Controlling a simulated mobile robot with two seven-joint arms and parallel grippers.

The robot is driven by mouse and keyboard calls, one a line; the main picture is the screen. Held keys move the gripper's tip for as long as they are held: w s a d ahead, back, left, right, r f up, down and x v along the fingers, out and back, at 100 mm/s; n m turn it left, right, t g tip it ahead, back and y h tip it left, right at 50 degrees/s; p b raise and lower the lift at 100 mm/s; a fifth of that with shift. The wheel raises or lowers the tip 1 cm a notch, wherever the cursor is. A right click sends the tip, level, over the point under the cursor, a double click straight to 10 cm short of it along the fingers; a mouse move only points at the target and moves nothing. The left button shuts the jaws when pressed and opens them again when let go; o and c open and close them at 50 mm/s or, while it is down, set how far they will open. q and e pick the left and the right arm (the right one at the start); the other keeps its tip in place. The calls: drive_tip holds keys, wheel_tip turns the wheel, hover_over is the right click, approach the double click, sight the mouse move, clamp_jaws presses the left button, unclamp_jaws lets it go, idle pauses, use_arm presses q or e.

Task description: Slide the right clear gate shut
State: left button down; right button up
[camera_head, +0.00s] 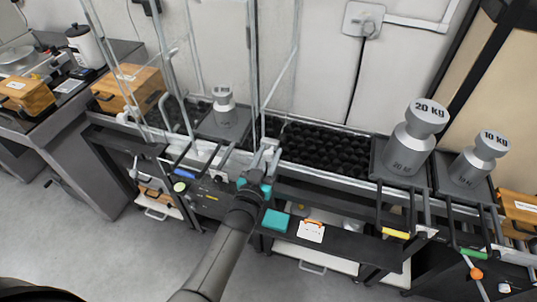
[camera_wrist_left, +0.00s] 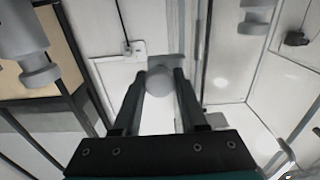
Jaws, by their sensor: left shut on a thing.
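The right clear gate (camera_head: 279,75) is a see-through pane with thin grey edges. It stands at the right side of the glazed weighing enclosure in the head view. My left gripper (camera_head: 264,165) is at the low front end of this gate. In the left wrist view, my left gripper (camera_wrist_left: 160,95) has its two dark fingers closed around a round grey knob (camera_wrist_left: 159,82), which appears to be the gate's handle. The gate's clear faces are hard to make out, so its exact opening cannot be told. My right gripper is not in view.
A grey weight (camera_head: 224,108) stands inside the enclosure. A black studded tray (camera_head: 325,150) lies right of the gate. The 20 kg weight (camera_head: 412,140) and 10 kg weight (camera_head: 480,160) stand further right. A teal block (camera_head: 276,220) and a white card (camera_head: 311,232) lie on the front shelf.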

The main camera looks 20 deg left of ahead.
use_arm(q)
drive_tip(key=shift+s+f, duration=0.15)
drive_tip(key=shift+f, duration=0.25)
drive_tip(key=c, duration=0.9)
unclamp_jaws()
drive_tip(key=shift+o, duration=0.7)
drive_tip(key=shift+r, duration=0.1)
drive_tip(key=shift+s, duration=0.4)
drive_tip(key=s+p, duration=0.2)
drive_tip(key=s, duration=1.2)
drive_tip(key=shift+s+a, duration=0.15)
drive_tip(key=shift+a, duration=0.1)
